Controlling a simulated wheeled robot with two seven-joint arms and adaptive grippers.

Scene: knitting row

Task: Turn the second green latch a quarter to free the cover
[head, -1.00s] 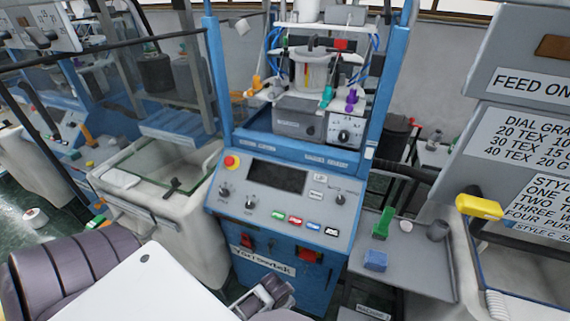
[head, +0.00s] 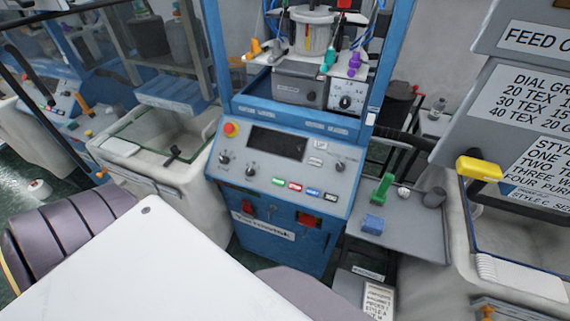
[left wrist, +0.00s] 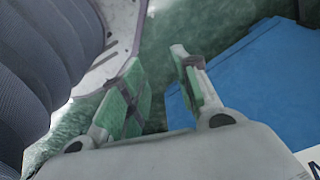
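I cannot make out which part is the second green latch. The blue knitting machine (head: 290,265) stands in the middle of the head view. A teal-green lever (head: 328,62) is on its upper deck, between an orange lever (head: 255,47) and a purple lever (head: 354,64). Two red fittings, one at left (head: 248,211) and one at right (head: 309,220), sit on its lower front. I cannot tell which panel is the cover. My left gripper (left wrist: 158,75) is open and empty in the left wrist view, above green floor and near a blue surface (left wrist: 255,75). My right gripper is not in view.
A grey side shelf (head: 415,240) holds a green upright part (head: 381,190), a blue block (head: 372,224) and a grey cup (head: 434,198). A pale bin (head: 125,198) stands left of the machine. A yellow handle (head: 479,169) juts out at right.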

